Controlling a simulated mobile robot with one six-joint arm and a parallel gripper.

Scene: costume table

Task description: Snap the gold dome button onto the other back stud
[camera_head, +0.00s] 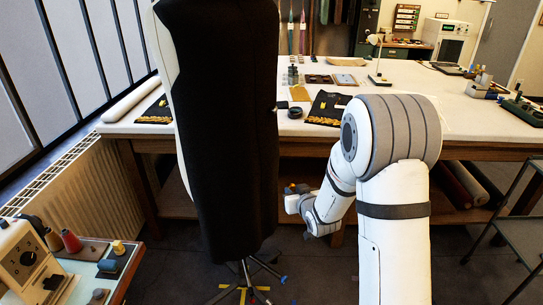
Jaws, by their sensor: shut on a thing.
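A dress form wearing a black garment (227,130) stands upright at the left of centre, on a dark legged stand. A small dark part (281,105) sticks out from its right edge; I cannot tell what it is. The back studs cannot be made out. My gripper (289,194) is low at the right edge of the garment, with its tip close to the cloth; I cannot tell whether they touch. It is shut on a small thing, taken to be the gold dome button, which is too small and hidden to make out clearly.
A long white-topped table (440,110) stands behind, with dark trays, small tools and a lamp. A small side table (95,270) with thread spools and a machine is at the lower left. A dark trolley (520,215) stands at the right. A radiator (75,195) lines the left wall.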

